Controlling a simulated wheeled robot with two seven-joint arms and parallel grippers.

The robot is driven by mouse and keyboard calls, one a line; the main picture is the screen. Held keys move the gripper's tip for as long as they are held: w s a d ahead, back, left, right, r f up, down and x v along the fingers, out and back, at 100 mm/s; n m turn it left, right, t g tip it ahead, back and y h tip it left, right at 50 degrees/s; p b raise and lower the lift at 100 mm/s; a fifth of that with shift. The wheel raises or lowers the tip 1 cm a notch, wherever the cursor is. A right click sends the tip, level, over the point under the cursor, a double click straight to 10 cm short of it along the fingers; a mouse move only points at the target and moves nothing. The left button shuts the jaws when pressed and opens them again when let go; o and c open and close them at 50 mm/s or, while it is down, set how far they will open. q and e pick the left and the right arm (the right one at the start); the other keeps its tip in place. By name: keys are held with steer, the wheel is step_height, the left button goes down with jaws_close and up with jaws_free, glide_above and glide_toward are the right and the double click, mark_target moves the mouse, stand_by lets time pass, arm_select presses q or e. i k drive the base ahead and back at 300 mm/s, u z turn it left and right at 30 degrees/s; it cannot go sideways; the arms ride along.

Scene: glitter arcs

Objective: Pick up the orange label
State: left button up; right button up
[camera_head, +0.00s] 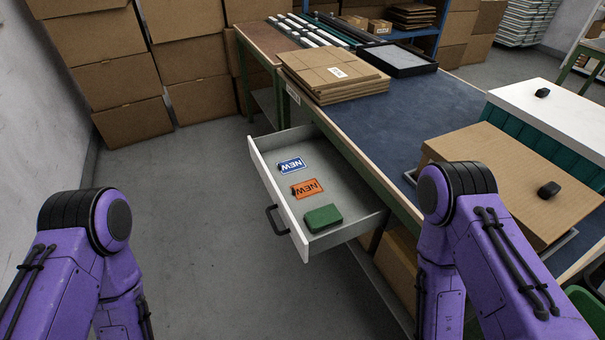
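The orange label (307,188), printed "NEW", lies flat in the open drawer (346,220) below the table's near side. A blue "NEW" label (291,166) lies behind it and a green block-like item (323,218) lies in front of it, both in the drawer and apart from it. My two purple arms show at the lower left and lower right. Their lower ends run out of the picture, so neither gripper is in view. Nothing of mine touches the label.
The drawer's white front has a black handle (277,221). Floor (200,220) left of the drawer is clear. Stacked boxes (105,60) stand behind.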

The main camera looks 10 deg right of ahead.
mark_target(304, 190)
steer(key=z, duration=0.05)
steer(key=k, duration=0.45)
steer(key=u, duration=0.7)
steer(key=i, duration=0.95)
steer(key=z, duration=0.65)
